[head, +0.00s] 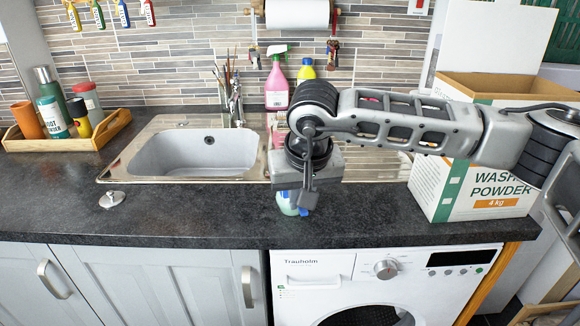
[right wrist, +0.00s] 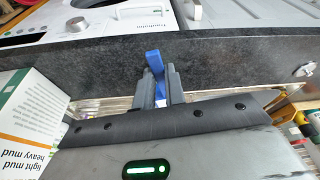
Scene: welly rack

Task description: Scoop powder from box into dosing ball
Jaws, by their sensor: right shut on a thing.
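The open washing powder box (head: 470,190) stands on the counter at the right in the head view. Its inner cardboard wall shows, but the powder is not visible. My right gripper (head: 300,190) points down over the counter's front part, left of the box. In the right wrist view its fingers (right wrist: 160,85) are shut on a blue thing (right wrist: 154,62), which looks like the scoop's handle. In the head view a pale green and blue thing (head: 287,205) shows just below the gripper, mostly hidden; it may be the dosing ball. My left gripper is not in view.
A sink (head: 190,150) lies left of my arm, with pink (head: 277,85) and yellow-capped bottles behind. A wooden tray (head: 70,140) with bottles stands far left. A small metal plug (head: 112,199) lies on the counter. A washing machine (head: 380,285) is below; the front left counter is mostly clear.

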